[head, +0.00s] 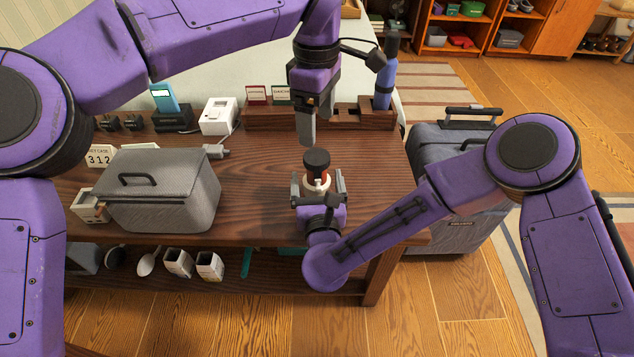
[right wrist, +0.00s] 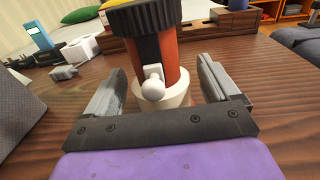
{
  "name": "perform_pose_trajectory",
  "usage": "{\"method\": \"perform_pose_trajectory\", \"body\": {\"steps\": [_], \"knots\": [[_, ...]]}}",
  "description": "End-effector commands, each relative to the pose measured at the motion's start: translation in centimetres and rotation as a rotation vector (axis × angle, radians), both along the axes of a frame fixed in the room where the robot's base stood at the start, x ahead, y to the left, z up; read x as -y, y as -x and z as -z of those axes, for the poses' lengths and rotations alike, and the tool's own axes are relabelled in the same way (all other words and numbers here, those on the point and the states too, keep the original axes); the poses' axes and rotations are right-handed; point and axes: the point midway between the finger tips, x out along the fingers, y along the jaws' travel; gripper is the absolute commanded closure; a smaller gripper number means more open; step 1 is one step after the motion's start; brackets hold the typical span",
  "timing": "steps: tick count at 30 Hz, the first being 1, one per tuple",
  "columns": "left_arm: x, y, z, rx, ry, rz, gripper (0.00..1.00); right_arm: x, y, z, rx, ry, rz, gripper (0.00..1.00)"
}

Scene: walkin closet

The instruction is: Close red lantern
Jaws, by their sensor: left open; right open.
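The red lantern (head: 317,170) stands upright on the wooden table, with a black cap, a red body and a white base ring. In the right wrist view the lantern (right wrist: 168,56) shows a dark strip and a white knob on its near side. My right gripper (head: 318,178) is open, its fingers on either side of the lantern's lower part; I cannot tell if they touch it. The right gripper also shows in the right wrist view (right wrist: 155,88). My left gripper (head: 308,130) is open above and just behind the lantern, pointing down.
A grey fabric case (head: 160,195) stands on the table at the left. A wooden rack (head: 345,117) with a blue bottle (head: 386,75) lies along the back. A dark suitcase (head: 450,225) stands right of the table. The tabletop (head: 250,190) between case and lantern is clear.

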Motion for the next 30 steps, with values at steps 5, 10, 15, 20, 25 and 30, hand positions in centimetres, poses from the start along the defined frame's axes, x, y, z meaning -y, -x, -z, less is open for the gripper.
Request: {"method": "perform_pose_trajectory", "body": {"steps": [5, 10, 15, 20, 25, 30], "knots": [[-0.02, 0.0, -0.01, 0.0, 0.0, 0.0, 0.2, -0.07, -0.8, -0.01, -0.001, 0.001, 0.0, 0.12], [-0.03, 0.0, -0.01, 0.0, 0.0, -0.001, 0.2, -0.08, -0.81, -0.01, -0.001, 0.001, -0.001, 0.12], [-0.03, 0.0, -0.01, 0.0, 0.0, -0.001, 0.2, -0.09, -0.79, 0.0, -0.001, 0.001, -0.001, 0.51], [-0.03, 0.0, 0.01, 0.0, 0.0, -0.001, 0.2, -0.08, -0.78, 0.0, -0.001, 0.001, -0.001, 1.0], [0.23, 0.09, 0.52, -0.019, 0.018, -0.096, 0.2, -0.08, -0.78, -0.01, 0.0, 0.001, -0.001, 1.0], [0.29, 0.09, 0.54, -0.025, 0.015, -0.566, 0.2, -0.08, -0.78, 0.0, 0.0, 0.001, -0.001, 1.0]]}}
